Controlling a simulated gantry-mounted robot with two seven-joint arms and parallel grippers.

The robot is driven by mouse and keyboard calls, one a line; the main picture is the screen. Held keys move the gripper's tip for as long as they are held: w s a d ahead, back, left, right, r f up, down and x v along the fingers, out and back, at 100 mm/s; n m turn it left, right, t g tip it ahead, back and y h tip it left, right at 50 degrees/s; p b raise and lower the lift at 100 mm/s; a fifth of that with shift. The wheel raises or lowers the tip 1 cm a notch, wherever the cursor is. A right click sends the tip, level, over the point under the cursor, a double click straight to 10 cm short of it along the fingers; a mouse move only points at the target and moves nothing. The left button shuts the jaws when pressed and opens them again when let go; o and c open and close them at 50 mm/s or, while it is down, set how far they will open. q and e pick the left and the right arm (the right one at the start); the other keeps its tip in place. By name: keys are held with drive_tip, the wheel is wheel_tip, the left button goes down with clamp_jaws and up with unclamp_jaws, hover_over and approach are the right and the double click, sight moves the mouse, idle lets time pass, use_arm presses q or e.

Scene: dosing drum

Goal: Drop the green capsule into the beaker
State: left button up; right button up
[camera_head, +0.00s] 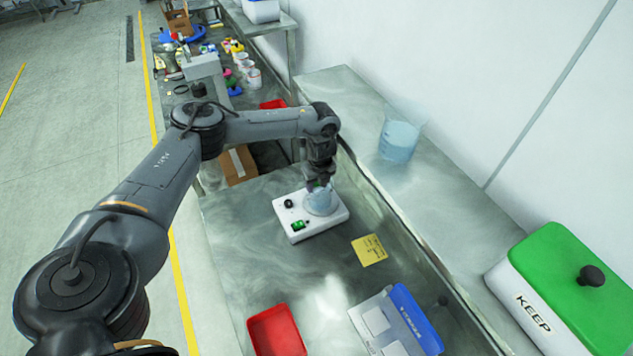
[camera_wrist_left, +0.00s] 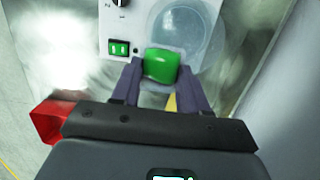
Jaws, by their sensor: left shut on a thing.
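My left gripper (camera_head: 318,182) is shut on the green capsule (camera_wrist_left: 161,65), which sits between the fingertips in the left wrist view. In the head view the gripper points down above a clear beaker (camera_head: 322,203), which stands on a white device (camera_head: 298,228) with a black knob and a green switch. The left wrist view shows the round outline of the beaker (camera_wrist_left: 187,38) just beyond the capsule. The gripper partly covers the beaker's top in the head view, so the exact height of the capsule over it is hard to tell. My right gripper is not in view.
A larger container of bluish liquid (camera_head: 398,141) stands on the ledge behind. A yellow note (camera_head: 369,250), a red tray (camera_head: 275,331) and a blue-and-white box (camera_head: 412,318) lie nearer. A green-lidded KEEP bin (camera_head: 535,300) is at right. The bench left of the device is clear.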

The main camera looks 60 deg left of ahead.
sight(318, 188)
use_arm(q)
drive_tip(key=shift+f, duration=0.6)
drive_tip(key=o, duration=1)
drive_tip(key=shift+r, duration=0.1)
drive_tip(key=shift+r, duration=0.3)
drive_tip(key=r, duration=0.4)
drive_tip(key=d+r, duration=0.1)
drive_tip(key=r, duration=0.2)
drive_tip(key=shift+s+d+r, duration=0.1)
drive_tip(key=shift+r, duration=0.35)
